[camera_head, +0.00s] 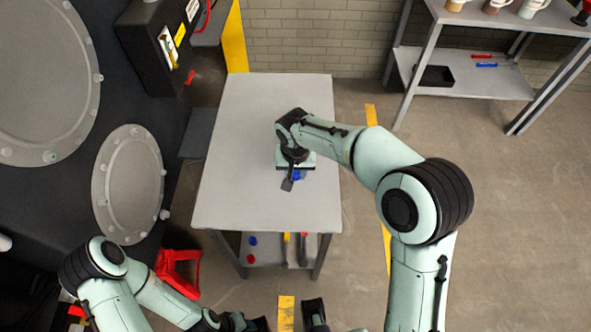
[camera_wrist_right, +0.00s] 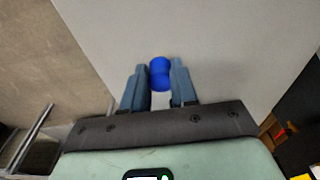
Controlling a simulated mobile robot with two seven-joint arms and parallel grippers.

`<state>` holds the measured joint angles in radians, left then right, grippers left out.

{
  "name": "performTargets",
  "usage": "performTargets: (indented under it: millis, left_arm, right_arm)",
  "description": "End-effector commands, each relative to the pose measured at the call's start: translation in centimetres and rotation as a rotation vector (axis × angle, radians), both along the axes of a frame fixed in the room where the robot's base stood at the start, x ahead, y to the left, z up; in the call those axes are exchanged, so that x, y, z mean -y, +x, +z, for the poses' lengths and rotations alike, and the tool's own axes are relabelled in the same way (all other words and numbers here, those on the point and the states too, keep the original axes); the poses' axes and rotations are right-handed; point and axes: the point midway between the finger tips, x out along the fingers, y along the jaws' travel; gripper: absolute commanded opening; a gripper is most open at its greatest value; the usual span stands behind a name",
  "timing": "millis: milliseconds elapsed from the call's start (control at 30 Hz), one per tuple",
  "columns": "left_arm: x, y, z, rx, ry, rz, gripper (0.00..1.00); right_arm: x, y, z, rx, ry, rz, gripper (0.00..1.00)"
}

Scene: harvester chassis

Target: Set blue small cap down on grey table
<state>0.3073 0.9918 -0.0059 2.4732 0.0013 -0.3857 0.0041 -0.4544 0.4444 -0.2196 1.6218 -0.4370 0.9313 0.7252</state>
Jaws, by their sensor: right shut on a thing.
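The blue small cap (camera_wrist_right: 160,74) is between the fingertips of my right gripper (camera_wrist_right: 158,80), which is shut on it. In the head view the cap (camera_head: 299,175) shows partly below the right gripper (camera_head: 294,178), over the middle right part of the grey table (camera_head: 240,130). The grey tabletop fills the background behind the cap in the right wrist view (camera_wrist_right: 225,40). I cannot tell whether the cap touches the tabletop. My left gripper (camera_head: 290,318) is low at the bottom edge of the head view, fingers apart with nothing visible between them.
The rest of the tabletop is bare. A lower shelf (camera_head: 268,250) holds small blue and red pieces and tools. The dark chassis (camera_head: 180,120) stands close on the left, with a red object (camera_head: 180,270) near the table's front left. A grey shelf unit (camera_head: 500,85) stands back right.

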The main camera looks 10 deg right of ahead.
Motion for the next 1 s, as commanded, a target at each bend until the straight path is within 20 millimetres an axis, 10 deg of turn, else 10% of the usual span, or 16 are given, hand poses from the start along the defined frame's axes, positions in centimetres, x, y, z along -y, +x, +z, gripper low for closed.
performTargets:
  millis: [1000]
  left_arm:
    - [0.0, -0.7, -3.6, -0.001, 0.001, 0.002, 0.43]
  right_arm:
    - [0.0, 0.0, -5.9, -0.003, -0.001, -0.003, 0.00]
